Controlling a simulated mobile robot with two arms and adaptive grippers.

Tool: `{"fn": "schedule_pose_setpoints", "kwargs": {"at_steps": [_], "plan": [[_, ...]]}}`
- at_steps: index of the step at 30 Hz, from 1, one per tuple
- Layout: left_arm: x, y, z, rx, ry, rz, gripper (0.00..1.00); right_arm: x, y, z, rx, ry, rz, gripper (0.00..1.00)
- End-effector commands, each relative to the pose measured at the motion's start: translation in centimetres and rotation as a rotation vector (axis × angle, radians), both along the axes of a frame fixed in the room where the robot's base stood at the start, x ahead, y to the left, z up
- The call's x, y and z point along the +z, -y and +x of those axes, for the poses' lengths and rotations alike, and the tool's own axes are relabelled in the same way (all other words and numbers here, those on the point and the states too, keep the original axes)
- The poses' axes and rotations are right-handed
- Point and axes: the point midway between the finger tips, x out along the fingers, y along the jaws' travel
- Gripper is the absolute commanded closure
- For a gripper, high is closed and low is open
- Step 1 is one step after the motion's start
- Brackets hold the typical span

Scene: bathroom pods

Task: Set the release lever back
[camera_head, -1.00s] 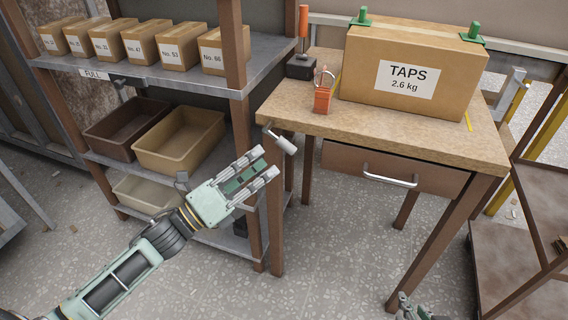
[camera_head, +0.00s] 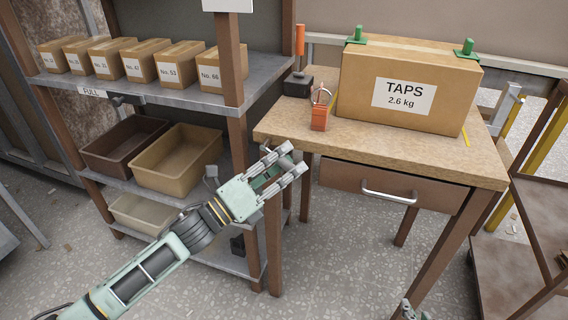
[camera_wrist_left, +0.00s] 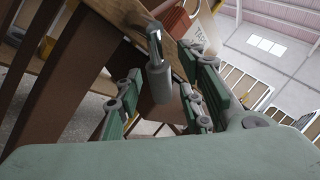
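A lever with a grey cylindrical grip (camera_wrist_left: 160,82) hangs from a metal arm at the left front corner of the wooden table (camera_head: 440,150). In the left wrist view the grip shows between the two fingers of my left gripper (camera_wrist_left: 163,100), with gaps on both sides. My left gripper, also in the head view (camera_head: 294,160), is open at that corner and hides most of the lever there. A piece of my right gripper (camera_head: 412,310) shows at the bottom edge; its fingers are too cut off to read.
A TAPS box (camera_head: 410,90) with green clips stands on the table beside an orange padlock (camera_head: 320,118) and an orange-handled black block (camera_head: 298,80). A shelf (camera_head: 180,92) with boxes and bins stands left. A drawer (camera_head: 385,187) is under the tabletop.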

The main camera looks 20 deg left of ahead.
Motion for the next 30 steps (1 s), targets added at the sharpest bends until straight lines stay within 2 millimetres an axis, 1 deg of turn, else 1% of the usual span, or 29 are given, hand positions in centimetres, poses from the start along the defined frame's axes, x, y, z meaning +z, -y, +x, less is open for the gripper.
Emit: {"fn": "schedule_pose_setpoints", "kwargs": {"at_steps": [5,17,30], "plan": [[-0.02,-0.01,0.0,0.0,0.0,0.0,0.65,0.0,-0.01,0.01,0.0,0.0,0.0,0.75],[-0.03,-0.03,-0.01,0.001,-0.001,0.0,1.0,-0.01,-0.05,0.02,0.001,0.001,0.001,0.75],[-0.05,-0.06,0.01,0.001,-0.001,0.002,1.0,0.01,-0.08,0.02,0.002,0.001,0.001,0.75]]}}
